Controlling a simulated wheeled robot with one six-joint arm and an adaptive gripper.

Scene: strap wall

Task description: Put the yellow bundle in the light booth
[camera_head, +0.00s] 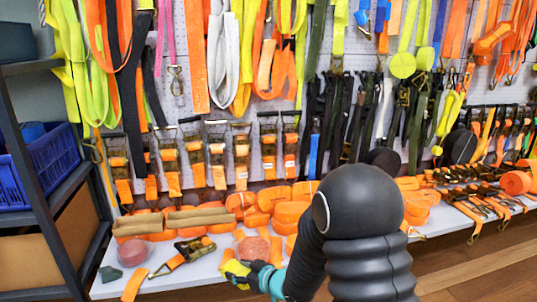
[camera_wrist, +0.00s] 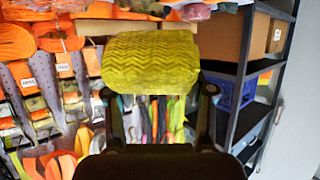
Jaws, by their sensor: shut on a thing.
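The yellow bundle (camera_head: 235,268) is at the lower middle of the head view, at the end of my arm. My gripper (camera_head: 255,275) is shut on it, and my dark arm hides part of the bench beside it. In the wrist view the bundle (camera_wrist: 150,60) is large, with a zigzag pattern, and sits across the tips of my gripper (camera_wrist: 158,98). I cannot make out a light booth in either view.
A dark shelf (camera_head: 45,190) with a blue crate (camera_head: 50,165) stands at left. Wooden floor (camera_head: 480,270) shows lower right.

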